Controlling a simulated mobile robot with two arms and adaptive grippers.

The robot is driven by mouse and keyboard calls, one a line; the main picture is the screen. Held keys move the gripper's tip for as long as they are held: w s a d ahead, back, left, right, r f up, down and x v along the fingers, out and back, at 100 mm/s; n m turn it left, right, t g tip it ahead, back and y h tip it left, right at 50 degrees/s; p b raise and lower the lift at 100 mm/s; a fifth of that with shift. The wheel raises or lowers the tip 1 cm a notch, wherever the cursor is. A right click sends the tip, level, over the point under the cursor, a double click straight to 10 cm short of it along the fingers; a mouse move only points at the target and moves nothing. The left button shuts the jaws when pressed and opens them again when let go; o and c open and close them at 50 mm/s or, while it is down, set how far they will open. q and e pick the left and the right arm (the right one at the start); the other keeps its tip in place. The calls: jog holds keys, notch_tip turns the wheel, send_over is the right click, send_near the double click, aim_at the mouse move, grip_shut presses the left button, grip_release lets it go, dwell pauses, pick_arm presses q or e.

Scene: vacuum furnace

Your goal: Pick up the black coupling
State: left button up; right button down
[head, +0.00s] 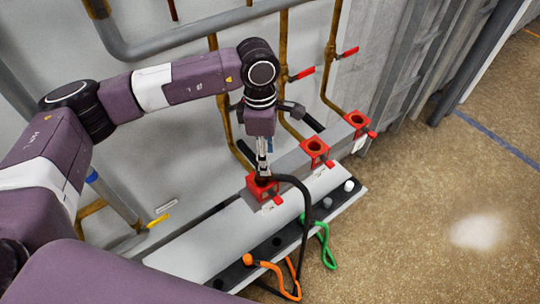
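The black coupling is mostly hidden between my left gripper's fingers and the leftmost red socket block (262,188). A black hose (303,195) leaves that spot, bends right and hangs down over the front of the ledge. My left gripper (263,174) points down at the top of this red block. Its fingers look close together around the hose's end, but I cannot tell whether they grip it or whether the coupling sits in the block. My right gripper is not in view.
Two more red socket blocks (315,150) (357,122) stand to the right. A black strip (262,252) along the grey ledge's front holds an orange hose end (248,259), a green hose (325,243) and knobs. Pipes with red-handled valves (303,73) run behind. Brown floor is open at right.

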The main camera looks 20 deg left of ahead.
aim_at(269, 177)
pick_arm(q)
jog(key=shift+w+a+y, duration=0.4)
jog(key=shift+w+a, duration=0.1)
jog(key=shift+a, duration=0.3)
jog(key=shift+s+a+f, duration=0.1)
jog(key=shift+s+a, duration=0.05)
jog(key=shift+s, duration=0.05)
jog(key=f, duration=0.1)
jog(key=s+f+b, duration=0.1)
jog(key=f, duration=0.1)
jog(key=shift+d, duration=0.2)
jog(key=f, duration=0.1)
jog(key=f+b, duration=0.1)
jog(key=f, duration=0.1)
jog(key=shift+w+d, duration=0.15)
jog(key=shift+w, duration=0.2)
jog(key=shift+f+b, duration=0.3)
jog(key=shift+f, duration=0.05)
jog(key=shift+s+r, duration=0.1)
jog(key=c, duration=0.8)
grip_shut()
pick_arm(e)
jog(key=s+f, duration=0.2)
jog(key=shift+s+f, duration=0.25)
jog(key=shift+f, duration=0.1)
